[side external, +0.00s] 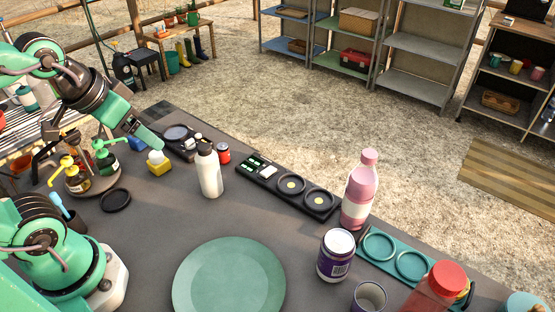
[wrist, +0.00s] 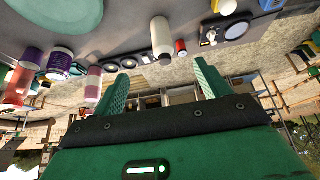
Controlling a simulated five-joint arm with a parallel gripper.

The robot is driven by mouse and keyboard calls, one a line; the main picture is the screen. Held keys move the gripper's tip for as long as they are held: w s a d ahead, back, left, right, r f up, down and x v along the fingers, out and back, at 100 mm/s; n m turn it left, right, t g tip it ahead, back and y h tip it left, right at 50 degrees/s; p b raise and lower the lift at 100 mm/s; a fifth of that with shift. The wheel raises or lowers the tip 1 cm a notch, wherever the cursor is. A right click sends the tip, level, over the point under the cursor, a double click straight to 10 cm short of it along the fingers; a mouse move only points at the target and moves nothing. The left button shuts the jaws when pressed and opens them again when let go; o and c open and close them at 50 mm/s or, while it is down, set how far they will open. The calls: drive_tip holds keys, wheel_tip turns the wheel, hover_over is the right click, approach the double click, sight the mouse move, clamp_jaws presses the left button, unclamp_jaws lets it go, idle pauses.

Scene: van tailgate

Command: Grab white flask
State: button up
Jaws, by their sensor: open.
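The white flask (side external: 210,174) stands upright on the dark table, with a black cap on top. In the wrist view, which looks upside down, the white flask (wrist: 160,36) shows ahead of the fingers, near the middle of the gap between them but clear of it. My gripper (side external: 153,138) is up and to the left of the flask in the side view, above the table and apart from it. In the wrist view my gripper (wrist: 161,75) has its two green fingers spread wide with nothing between them.
A red can (side external: 223,154) stands close behind the flask. A green plate (side external: 229,280) is in front.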

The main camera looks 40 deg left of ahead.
drive_tip(key=shift+w, duration=0.2)
drive_tip(key=m+g, duration=0.4)
drive_tip(key=g, duration=0.2)
hover_over(206, 158)
drive_tip(key=a, duration=0.2)
drive_tip(key=f, duration=0.8)
drive_tip(key=shift+w+d, duration=0.2)
drive_tip(key=shift+d, duration=0.05)
drive_tip(key=shift+w+f, duration=0.15)
drive_tip(key=shift+f, duration=0.05)
drive_tip(key=shift+f, duration=0.1)
drive_tip(key=shift+f, duration=1.2)
drive_tip(key=shift+f, duration=0.15)
drive_tip(key=shift+w+f, duration=0.15)
drive_tip(key=shift+f, duration=2.3)
